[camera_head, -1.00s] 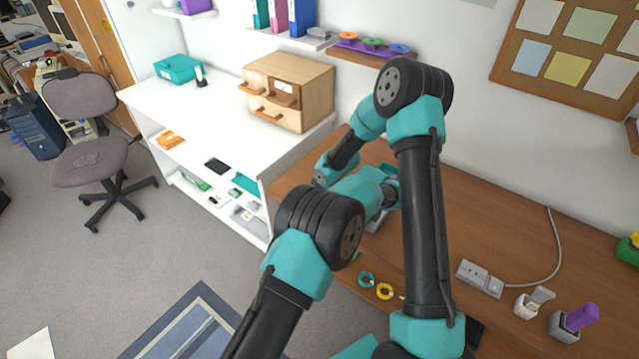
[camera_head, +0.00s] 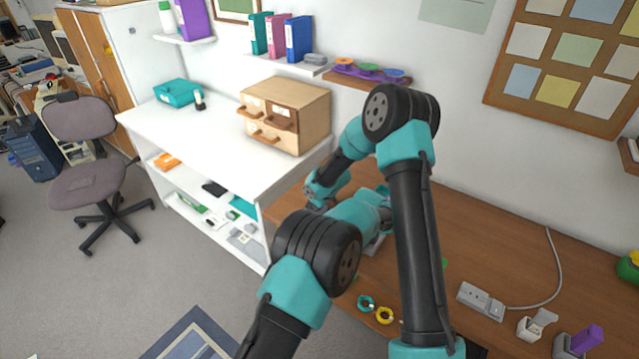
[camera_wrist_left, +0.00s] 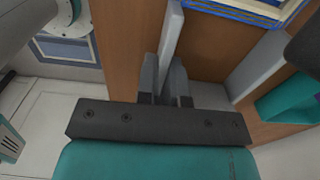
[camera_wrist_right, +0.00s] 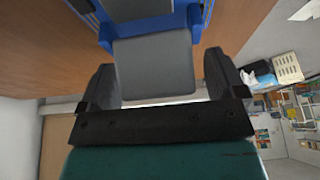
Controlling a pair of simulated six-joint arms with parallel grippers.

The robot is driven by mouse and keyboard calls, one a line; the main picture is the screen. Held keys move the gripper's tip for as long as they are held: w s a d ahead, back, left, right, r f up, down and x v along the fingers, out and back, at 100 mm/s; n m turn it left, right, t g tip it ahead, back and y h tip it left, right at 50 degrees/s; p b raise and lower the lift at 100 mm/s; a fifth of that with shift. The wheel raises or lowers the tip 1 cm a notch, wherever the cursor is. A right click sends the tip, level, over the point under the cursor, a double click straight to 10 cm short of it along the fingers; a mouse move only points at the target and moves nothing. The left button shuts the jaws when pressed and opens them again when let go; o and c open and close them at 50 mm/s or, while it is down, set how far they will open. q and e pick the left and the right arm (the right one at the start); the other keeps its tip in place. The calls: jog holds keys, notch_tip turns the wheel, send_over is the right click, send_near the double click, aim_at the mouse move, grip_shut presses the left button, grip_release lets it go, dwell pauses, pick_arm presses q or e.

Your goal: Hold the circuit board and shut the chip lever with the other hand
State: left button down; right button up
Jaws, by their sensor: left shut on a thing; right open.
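In the left wrist view my left gripper (camera_wrist_left: 165,88) is shut on a light grey bar (camera_wrist_left: 172,35). Beyond it lies a blue piece with a yellow line along its edge (camera_wrist_left: 240,12), which seems to be part of the circuit board assembly; only its edge shows. In the right wrist view my right gripper (camera_wrist_right: 158,85) is open. A flat grey plate (camera_wrist_right: 155,68), apparently the chip lever, lies between its fingers, joined to a blue frame (camera_wrist_right: 140,22); I cannot tell if the fingers touch it. In the head view my arms hide most of the work; a light grey part (camera_head: 376,243) shows beside them.
The wooden desk (camera_head: 480,240) bears a power strip (camera_head: 480,299), a teal ring (camera_head: 365,303), a yellow ring (camera_head: 384,315) and small holders on the right. A white shelf unit (camera_head: 215,150) with a wooden drawer box (camera_head: 285,115) stands at the left.

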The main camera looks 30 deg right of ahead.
aim_at(323, 210)
jog(key=v, duration=0.7)
jog(key=shift+w+a+r+g, duration=0.1)
jog(key=shift+w+r+g, duration=0.15)
jog(key=shift+r+g, duration=0.15)
jog(key=shift+w+a+r+g+h, duration=0.1)
jog(key=shift+r+g+h, duration=0.15)
jog(key=shift+r+g, duration=0.2)
jog(key=shift+w+a+r+g+h, duration=0.15)
jog(key=shift+r+g+h, duration=0.15)
jog(key=shift+r, duration=0.2)
jog(key=shift+w+d+r+g+h, duration=0.1)
jog(key=shift+r+g+h, duration=0.25)
jog(key=shift+r+g, duration=0.7)
jog(key=shift+r, duration=0.2)
jog(key=shift+r, duration=0.45)
notch_tip(323, 210, down, 12)
jog(key=shift+f, duration=0.1)
